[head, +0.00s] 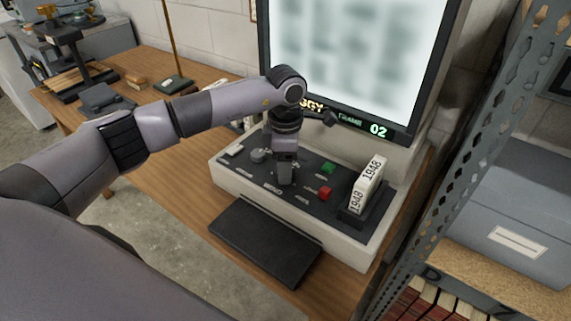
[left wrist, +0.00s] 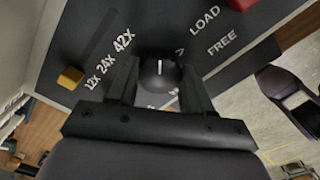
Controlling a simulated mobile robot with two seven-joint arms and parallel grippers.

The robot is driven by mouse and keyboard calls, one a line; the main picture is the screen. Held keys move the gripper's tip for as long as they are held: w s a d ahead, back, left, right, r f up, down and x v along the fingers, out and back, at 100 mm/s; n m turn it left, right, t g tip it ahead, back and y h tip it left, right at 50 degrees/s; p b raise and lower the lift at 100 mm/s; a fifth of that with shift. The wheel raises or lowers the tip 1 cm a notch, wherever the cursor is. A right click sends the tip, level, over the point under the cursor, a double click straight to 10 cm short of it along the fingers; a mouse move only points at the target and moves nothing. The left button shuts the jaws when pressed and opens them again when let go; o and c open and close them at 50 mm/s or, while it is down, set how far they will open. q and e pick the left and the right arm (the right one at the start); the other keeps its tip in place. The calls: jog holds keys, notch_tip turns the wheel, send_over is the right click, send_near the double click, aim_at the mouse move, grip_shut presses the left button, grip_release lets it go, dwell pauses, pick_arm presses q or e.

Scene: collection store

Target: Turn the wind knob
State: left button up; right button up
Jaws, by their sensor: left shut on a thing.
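The wind knob (left wrist: 158,72) is a dark round knob with a white pointer line toward the top of the left wrist view. It stands between the fingers of my left gripper (left wrist: 160,92), which is shut on it. In the head view my left gripper (head: 285,183) reaches down onto the dark control panel (head: 300,203) of the reader, and the arm hides the knob there. Labels 12X, 24X and 42X show left of the knob, LOAD and FREE to its right. The lettering close to the knob is partly hidden. My right gripper is out of view.
A green button (head: 328,167), a red button (head: 325,193) and a grey knob (head: 258,155) sit on the panel. White boxes marked 1948 (head: 366,186) stand at its right. A lit screen (head: 355,55) rises behind. A metal shelf (head: 465,130) bounds the right.

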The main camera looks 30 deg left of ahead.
pick_arm(q)
jog(key=n, duration=0.4)
jog(key=shift+w+n, duration=0.1)
jog(key=shift+n, duration=0.2)
jog(key=n, duration=0.4)
jog(key=shift+a+r+n, duration=0.1)
jog(key=shift+n, duration=0.2)
jog(key=o, duration=1)
jog(key=shift+o, duration=0.2)
jog(key=shift+r+b, duration=0.45)
jog(key=shift+r, duration=3.1)
